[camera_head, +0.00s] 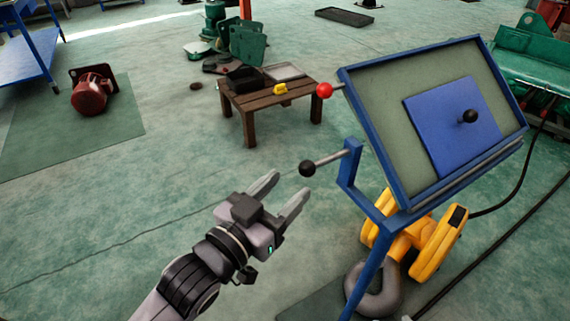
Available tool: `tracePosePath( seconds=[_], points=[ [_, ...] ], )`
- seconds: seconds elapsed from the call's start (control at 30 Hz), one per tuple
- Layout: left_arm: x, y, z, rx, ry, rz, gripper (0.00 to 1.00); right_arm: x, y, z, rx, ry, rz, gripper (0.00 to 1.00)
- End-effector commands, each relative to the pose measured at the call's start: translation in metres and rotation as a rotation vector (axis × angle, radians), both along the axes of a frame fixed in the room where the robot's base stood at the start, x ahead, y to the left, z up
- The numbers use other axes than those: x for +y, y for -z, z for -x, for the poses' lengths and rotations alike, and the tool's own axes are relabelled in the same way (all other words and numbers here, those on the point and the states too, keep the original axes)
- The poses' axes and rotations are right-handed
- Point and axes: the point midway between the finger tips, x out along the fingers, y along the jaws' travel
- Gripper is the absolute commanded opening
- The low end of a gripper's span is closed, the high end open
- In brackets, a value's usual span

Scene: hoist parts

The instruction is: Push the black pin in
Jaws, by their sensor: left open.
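A black-knobbed pin (308,167) sticks out to the left from an upright blue bracket (349,170) on the board's stand; its grey rod shows between knob and bracket. A red-knobbed pin (324,90) sticks out higher, at the board's upper left edge. My left gripper (289,184) is open and empty. In the picture its fingers point up and right, with the tips just to the left and below the black knob. I cannot tell whether they touch it. My right gripper is out of view.
The tilted board (385,95) has a blue plate (440,130) with another black knob (470,116). A yellow hoist part (410,235) and grey hook (372,290) lie below. A low wooden table (247,107) stands behind.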

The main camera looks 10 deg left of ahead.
Motion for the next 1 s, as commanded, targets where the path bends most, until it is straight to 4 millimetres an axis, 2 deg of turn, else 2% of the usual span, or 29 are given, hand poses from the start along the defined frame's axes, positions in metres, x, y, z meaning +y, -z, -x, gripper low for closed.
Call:
tracePosePath(
  seconds=[0.17,0.6,1.0],
  points=[
    [-0.007,-0.003,-0.009,-0.007,0.004,0.002,0.55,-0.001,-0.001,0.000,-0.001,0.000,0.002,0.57],
    [-0.035,-0.002,-0.055,-0.005,0.003,0.001,0.55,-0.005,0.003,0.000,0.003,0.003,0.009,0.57],
    [-0.039,-0.002,-0.061,-0.004,0.003,0.001,0.55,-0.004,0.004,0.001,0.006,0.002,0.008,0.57]
  ],
)
